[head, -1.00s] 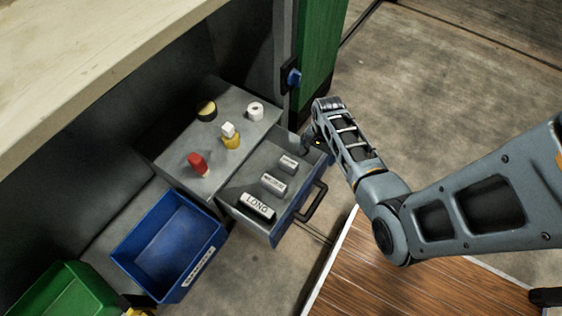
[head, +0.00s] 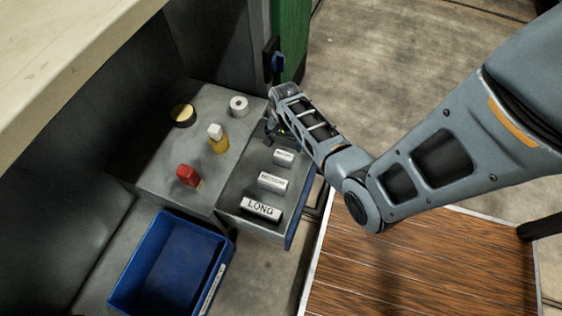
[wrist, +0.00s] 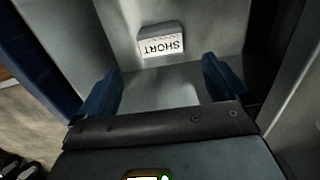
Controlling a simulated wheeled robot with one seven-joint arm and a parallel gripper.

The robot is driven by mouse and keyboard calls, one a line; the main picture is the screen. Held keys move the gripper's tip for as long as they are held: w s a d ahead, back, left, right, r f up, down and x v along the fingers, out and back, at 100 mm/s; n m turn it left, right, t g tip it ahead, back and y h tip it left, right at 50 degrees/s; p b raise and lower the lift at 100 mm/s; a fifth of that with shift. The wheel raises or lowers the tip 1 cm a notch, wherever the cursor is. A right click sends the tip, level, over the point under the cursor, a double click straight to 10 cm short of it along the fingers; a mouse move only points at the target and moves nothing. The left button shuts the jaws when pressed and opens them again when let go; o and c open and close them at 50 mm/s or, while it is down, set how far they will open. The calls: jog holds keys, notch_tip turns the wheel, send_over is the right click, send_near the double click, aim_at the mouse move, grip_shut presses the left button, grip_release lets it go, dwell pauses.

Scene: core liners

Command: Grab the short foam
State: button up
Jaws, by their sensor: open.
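The short foam (wrist: 161,42) is a small pale block lettered SHORT. In the head view the short foam (head: 284,157) is the farthest of three blocks in the open drawer (head: 235,207). My gripper (wrist: 163,88) is open with its two blue fingers apart and nothing between them. In the head view my gripper (head: 277,130) is over the drawer's far end, partly hidden by my wrist.
The medium foam (head: 272,181) and the long foam (head: 261,209) lie nearer in the drawer. On the cabinet top stand a tape roll (head: 183,115), a white roll (head: 239,106), a yellow bottle (head: 218,140) and a red item (head: 188,175). A blue bin (head: 172,262) stands at lower left.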

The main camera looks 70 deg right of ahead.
aim_at(284, 155)
notch_tip(284, 155, down, 11)
jog(key=b, duration=0.7)
jog(key=shift+w, duration=0.1)
jog(key=shift+r, duration=0.1)
jog(key=shift+c, duration=0.2)
jog(key=c, duration=0.8)
